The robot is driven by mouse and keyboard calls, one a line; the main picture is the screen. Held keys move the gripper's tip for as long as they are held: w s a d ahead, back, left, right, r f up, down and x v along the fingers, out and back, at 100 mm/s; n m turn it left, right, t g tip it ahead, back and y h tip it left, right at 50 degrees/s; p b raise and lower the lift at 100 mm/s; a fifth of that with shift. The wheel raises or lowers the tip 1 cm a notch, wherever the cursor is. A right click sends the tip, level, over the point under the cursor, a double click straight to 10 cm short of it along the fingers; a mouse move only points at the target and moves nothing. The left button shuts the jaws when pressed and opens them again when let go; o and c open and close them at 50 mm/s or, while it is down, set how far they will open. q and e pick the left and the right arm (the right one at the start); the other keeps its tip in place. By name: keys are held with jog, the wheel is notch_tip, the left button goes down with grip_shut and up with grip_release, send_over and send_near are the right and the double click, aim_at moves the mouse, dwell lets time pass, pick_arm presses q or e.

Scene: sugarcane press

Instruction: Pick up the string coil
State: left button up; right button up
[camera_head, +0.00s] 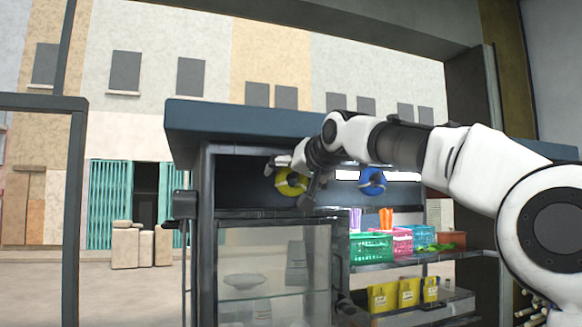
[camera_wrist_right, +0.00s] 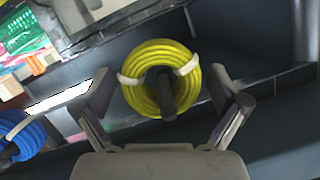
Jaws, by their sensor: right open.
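A yellow string coil (camera_head: 291,182) hangs under the dark counter top in the head view, partly hidden by my right gripper. In the right wrist view the yellow coil (camera_wrist_right: 150,80) hangs on a dark peg (camera_wrist_right: 166,95), with pale ties around it. My right gripper (camera_head: 290,180) is open, and its fingers (camera_wrist_right: 163,100) stand to either side of the coil. I cannot tell whether they touch it. A blue coil (camera_head: 372,181) hangs to the right, and it also shows at the left of the wrist view (camera_wrist_right: 20,132). My left gripper is not in view.
The counter top (camera_head: 365,133) overhangs the coils. Below are a glass cabinet (camera_head: 274,262), a green basket (camera_head: 371,247), a pink basket (camera_head: 402,241) and yellow packets (camera_head: 409,292) on shelves. A dark frame post (camera_head: 72,200) stands at the left.

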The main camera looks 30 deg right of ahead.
jog(key=shift+s+r, duration=0.1)
jog(key=shift+s, duration=0.3)
jog(key=shift+c, duration=0.7)
jog(key=shift+a, duration=0.1)
jog(key=c, duration=0.6)
jog(key=shift+w, duration=0.1)
jog(key=c, duration=0.4)
jog(key=shift+w+r, duration=0.1)
jog(key=shift+r, duration=0.25)
jog(key=s+b, duration=0.5)
jog(key=s, duration=0.1)
jog(key=s+a+b, duration=0.1)
jog(key=s+b, duration=0.4)
jog(key=s, duration=0.1)
jog(key=s+a+b, duration=0.1)
jog(key=s+b, duration=0.4)
jog(key=s, duration=0.1)
jog(key=shift+a+r, duration=0.15)
jog(key=shift+r, duration=0.2)
